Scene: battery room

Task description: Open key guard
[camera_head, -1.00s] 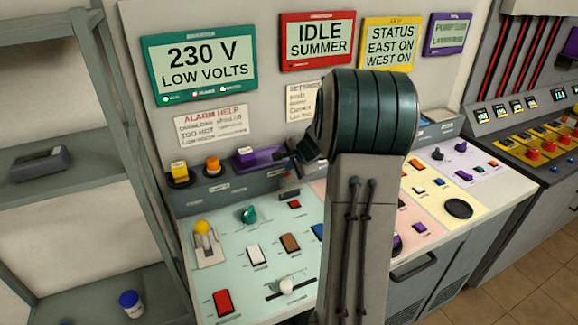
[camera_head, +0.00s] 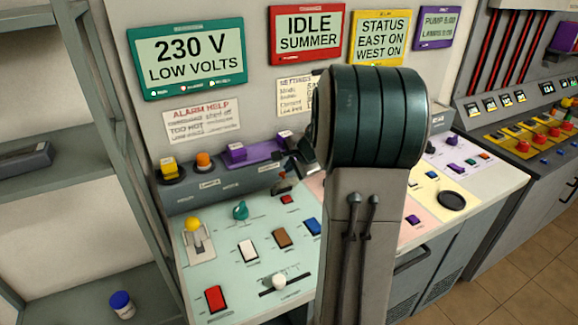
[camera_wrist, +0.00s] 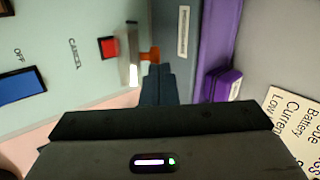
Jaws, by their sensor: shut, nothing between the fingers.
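A small upright grey guard plate (camera_wrist: 128,55) stands on the pale green panel beside a red button (camera_wrist: 108,47), with an orange-brown piece (camera_wrist: 150,54) at its side. In the head view the guard (camera_head: 284,182) is small and partly hidden near my gripper. My gripper (camera_wrist: 157,72) is shut and empty. Its dark fingertips are right at the orange-brown piece; I cannot tell whether they touch. In the head view my gripper (camera_head: 290,163) is above the rear of the panel, mostly hidden by my arm.
A purple bar (camera_head: 250,151) runs along the raised ledge behind the panel. A yellow-knobbed lever (camera_head: 193,225), teal knob (camera_head: 240,210), white slider (camera_head: 279,281) and several rocker switches are on the panel (camera_head: 250,270). A grey shelf (camera_head: 70,150) stands at left.

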